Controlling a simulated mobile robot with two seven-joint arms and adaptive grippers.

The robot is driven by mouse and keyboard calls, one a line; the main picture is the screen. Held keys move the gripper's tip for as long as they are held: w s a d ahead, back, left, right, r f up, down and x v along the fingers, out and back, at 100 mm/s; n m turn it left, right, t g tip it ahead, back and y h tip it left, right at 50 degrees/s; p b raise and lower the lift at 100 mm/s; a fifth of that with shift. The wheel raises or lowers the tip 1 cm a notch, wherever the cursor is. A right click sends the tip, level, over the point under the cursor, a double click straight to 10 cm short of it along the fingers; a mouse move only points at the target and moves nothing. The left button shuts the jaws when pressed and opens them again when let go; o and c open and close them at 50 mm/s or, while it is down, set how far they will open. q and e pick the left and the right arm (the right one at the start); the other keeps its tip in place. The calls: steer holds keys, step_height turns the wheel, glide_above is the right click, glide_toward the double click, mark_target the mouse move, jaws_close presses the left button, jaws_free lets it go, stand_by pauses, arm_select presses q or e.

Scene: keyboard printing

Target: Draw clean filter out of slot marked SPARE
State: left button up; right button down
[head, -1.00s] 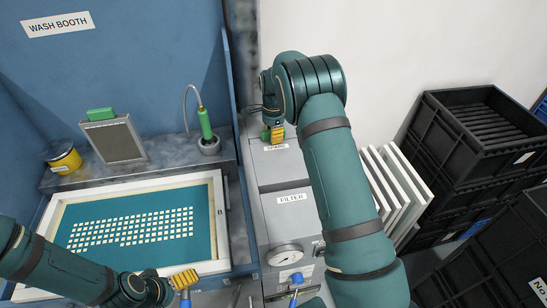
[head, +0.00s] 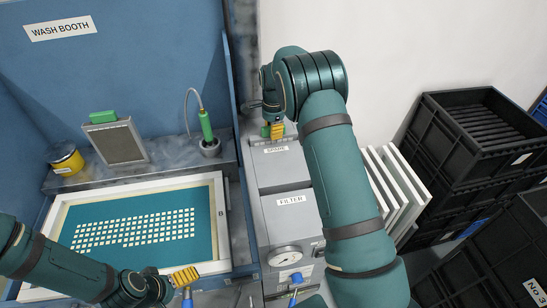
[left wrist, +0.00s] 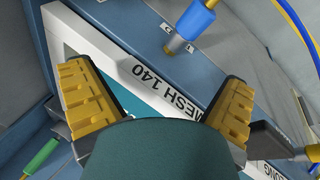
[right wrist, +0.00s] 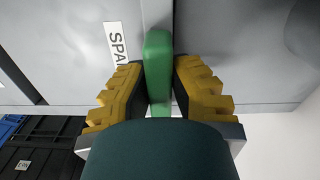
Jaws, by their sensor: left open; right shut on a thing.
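A green handle (right wrist: 158,62) stands at the slot beside the "SPA..." label in the right wrist view. My right gripper (head: 275,130) is shut on this green handle, with a yellow finger on each side. The filter body below the handle is hidden. My left gripper (left wrist: 155,105) is open and empty above the screen frame marked MESH 140 (left wrist: 150,80); it also shows at the lower left of the head view (head: 185,283).
A FILTER compartment (head: 291,206) and a gauge (head: 286,257) are on the cabinet's front part. The wash booth (head: 130,50) is at left. White panels (head: 400,185) and black crates (head: 480,125) stand at right.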

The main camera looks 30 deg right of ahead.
steer(key=shift+r+p, duration=1.6)
steer(key=shift+r, duration=1.2)
step_height(320, 180, up, 13)
stand_by(0.9)
steer(key=shift+r, duration=0.1)
